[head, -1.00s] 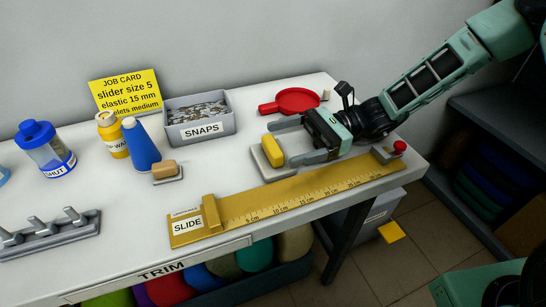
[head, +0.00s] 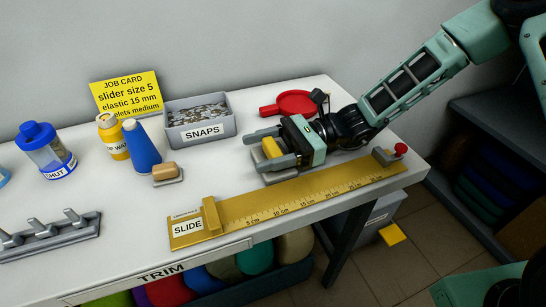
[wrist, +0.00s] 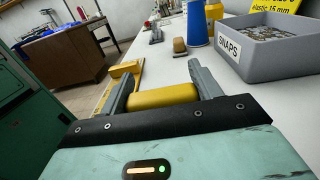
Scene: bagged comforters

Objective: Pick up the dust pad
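The dust pad, which I take to be the grey plate with a yellow grip (head: 271,148), lies flat on the white table near its right part. My gripper (head: 257,151) is low over it, reaching in from the right, with one finger at each end of the yellow grip. In the wrist view the yellow grip (wrist: 163,96) fills the gap between the two grey fingers (wrist: 166,80) and appears to touch both. My gripper looks shut on it. The fingers hide part of the plate, which still appears to rest on the table.
A yellow SLIDE ruler (head: 290,201) lies just in front. The grey SNAPS bin (head: 202,131) stands behind left, and a red round pan (head: 293,103) behind. A tan block on a small base (head: 165,171) and a blue cone (head: 141,150) are to the left.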

